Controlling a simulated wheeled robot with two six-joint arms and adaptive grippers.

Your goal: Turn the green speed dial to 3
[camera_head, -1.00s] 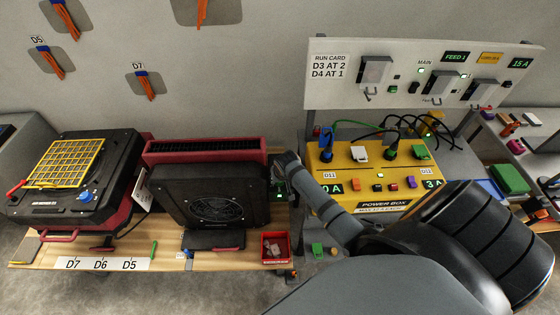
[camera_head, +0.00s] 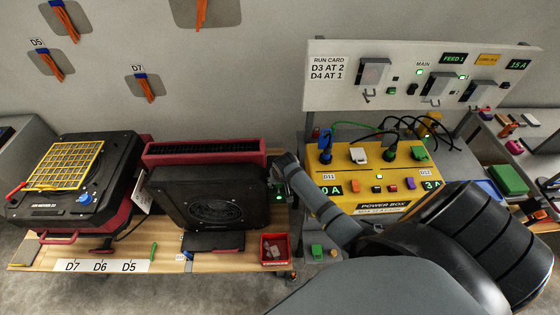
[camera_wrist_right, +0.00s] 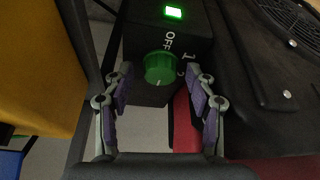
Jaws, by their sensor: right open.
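The green dial (camera_wrist_right: 160,68) sits on a black control box (camera_wrist_right: 150,30) in the right wrist view. "OFF" and "1" are printed beside it; further marks are partly hidden. A small pale mark shows on the dial's lower part, but I cannot read its setting with certainty. My right gripper (camera_wrist_right: 160,80) is open, with one finger on either side of the dial; I cannot tell whether they touch it. In the head view, my right arm reaches to the right side of the black fan unit (camera_head: 178,190) and hides the dial. My left gripper is not in view.
The yellow power box (camera_head: 395,182) with cables stands to the right of my forearm. A red bin (camera_head: 264,249) is on the wooden bench. Another air mover (camera_head: 120,170) stands at left.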

